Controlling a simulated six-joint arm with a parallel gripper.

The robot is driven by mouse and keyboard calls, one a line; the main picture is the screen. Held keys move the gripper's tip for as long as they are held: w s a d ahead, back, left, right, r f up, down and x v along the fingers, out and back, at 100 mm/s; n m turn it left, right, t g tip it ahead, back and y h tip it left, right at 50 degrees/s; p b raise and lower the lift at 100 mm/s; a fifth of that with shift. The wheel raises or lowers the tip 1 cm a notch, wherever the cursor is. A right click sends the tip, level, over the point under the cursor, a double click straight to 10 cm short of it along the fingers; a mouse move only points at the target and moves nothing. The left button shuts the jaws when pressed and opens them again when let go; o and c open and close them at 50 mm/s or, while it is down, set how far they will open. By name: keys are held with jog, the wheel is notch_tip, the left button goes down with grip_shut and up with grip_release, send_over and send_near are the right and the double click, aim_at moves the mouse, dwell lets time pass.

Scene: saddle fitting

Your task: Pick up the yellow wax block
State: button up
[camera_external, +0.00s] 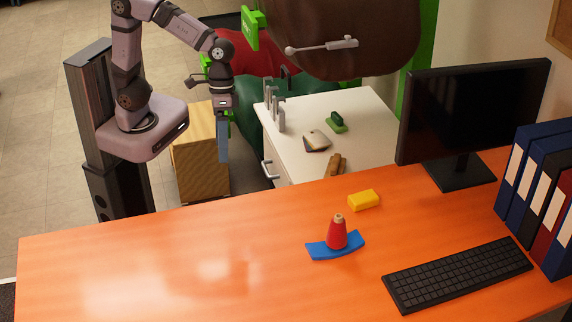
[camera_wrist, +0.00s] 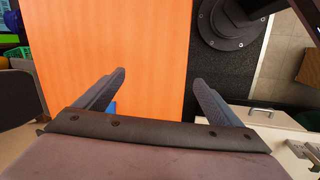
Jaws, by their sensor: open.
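The yellow wax block (camera_external: 363,200) lies flat on the orange table (camera_external: 130,265), near its back edge, in the external view. I do not see it in the wrist view. My gripper (camera_external: 223,158) hangs beyond the table's back edge, well to the left of the block and apart from it. In the wrist view my gripper (camera_wrist: 160,78) has its two fingers spread wide, with nothing between them but the orange surface and a dark strip behind.
A red cone-shaped piece (camera_external: 337,234) stands on a curved blue piece (camera_external: 322,248), just front-left of the block. A keyboard (camera_external: 457,273), monitor (camera_external: 472,110) and binders (camera_external: 535,180) take up the right. A white cabinet (camera_external: 360,120) stands behind. The table's left half is clear.

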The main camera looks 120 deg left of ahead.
aim_at(363, 195)
jog(key=w+a+f+n+t+h+b, duration=0.15)
jog(key=w+a+n+t+b, duration=0.3)
jog(key=w, duration=0.65)
jog(key=w+a+f+n+t+h+b, duration=0.1)
jog(key=w+a+n+h+b, duration=0.2)
jog(key=w+n+b, duration=0.45)
jog(key=w+a+r+n+t+h+b, duration=0.25)
jog(key=w+a+n+t+b, duration=0.45)
jog(key=w+a+n, duration=0.6)
jog(key=f+m, duration=0.1)
jog(key=f, duration=0.5)
jog(key=s+a+f+m, duration=0.1)
jog(key=f, duration=0.5)
jog(key=f+m+y, duration=0.1)
jog(key=f, duration=0.5)
jog(key=shift+s+a+p, duration=0.3)
jog(key=shift+s, duration=0.1)
jog(key=shift+x, duration=3.7)
jog(key=shift+f, duration=0.1)
jog(key=shift+c, duration=0.6)
jog(key=c, duration=1)
